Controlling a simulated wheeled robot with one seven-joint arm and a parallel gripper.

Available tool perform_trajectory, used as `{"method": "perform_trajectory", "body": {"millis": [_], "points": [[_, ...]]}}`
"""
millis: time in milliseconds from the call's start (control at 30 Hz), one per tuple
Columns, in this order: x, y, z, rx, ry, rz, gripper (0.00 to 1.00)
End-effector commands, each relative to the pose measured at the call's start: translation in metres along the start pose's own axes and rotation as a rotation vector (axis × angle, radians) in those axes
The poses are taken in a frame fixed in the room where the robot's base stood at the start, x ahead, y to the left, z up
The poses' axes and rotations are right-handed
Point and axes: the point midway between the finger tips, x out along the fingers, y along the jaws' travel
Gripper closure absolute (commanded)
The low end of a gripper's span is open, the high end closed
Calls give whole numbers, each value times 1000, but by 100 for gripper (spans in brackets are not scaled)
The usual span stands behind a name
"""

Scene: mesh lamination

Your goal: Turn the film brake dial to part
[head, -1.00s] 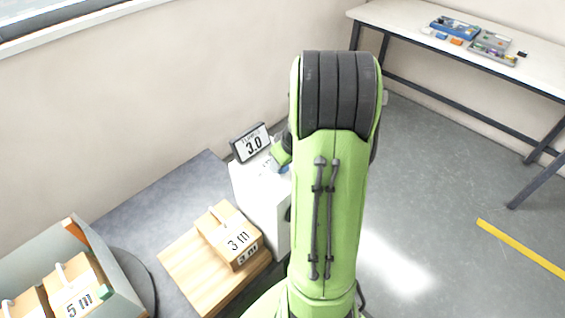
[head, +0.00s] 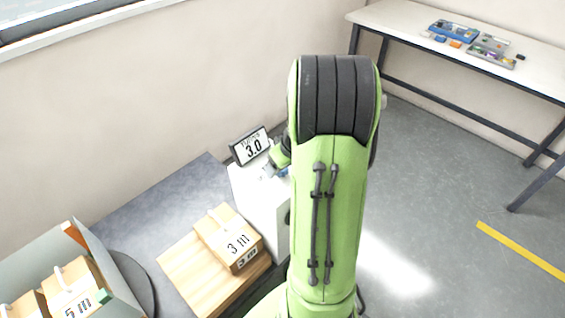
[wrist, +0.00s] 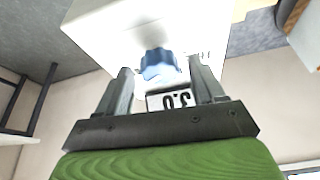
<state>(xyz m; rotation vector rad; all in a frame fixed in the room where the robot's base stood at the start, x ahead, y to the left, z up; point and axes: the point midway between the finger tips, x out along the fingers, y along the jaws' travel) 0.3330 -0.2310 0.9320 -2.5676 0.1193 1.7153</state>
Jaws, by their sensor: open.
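The blue film brake dial (wrist: 158,66) sticks out of a white machine box in the wrist view. My gripper (wrist: 160,72) is open, with one finger to each side of the dial and a gap at both sides. I cannot tell how deep the fingertips reach along it. A display reading 3.0 (wrist: 171,100) shows upside down between the fingers. In the head view the same display (head: 251,147) stands on the white box (head: 260,205); my arm hides most of the gripper and dial. The dial's marks cannot be read.
A carton marked 3 m (head: 228,238) sits on a wooden board (head: 185,265) beside the white box. A grey bin (head: 95,245) with cartons marked 5 m stands at lower left. A white table (head: 395,20) with small parts is at upper right. The floor right of my arm is clear.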

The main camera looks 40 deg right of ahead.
Motion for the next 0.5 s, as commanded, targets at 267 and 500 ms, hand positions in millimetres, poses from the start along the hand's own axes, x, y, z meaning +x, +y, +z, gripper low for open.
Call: {"method": "perform_trajectory", "body": {"millis": [267,500], "points": [[-51,1,-2,-1,5,4,32],[-120,1,-2,0,5,4,32]]}}
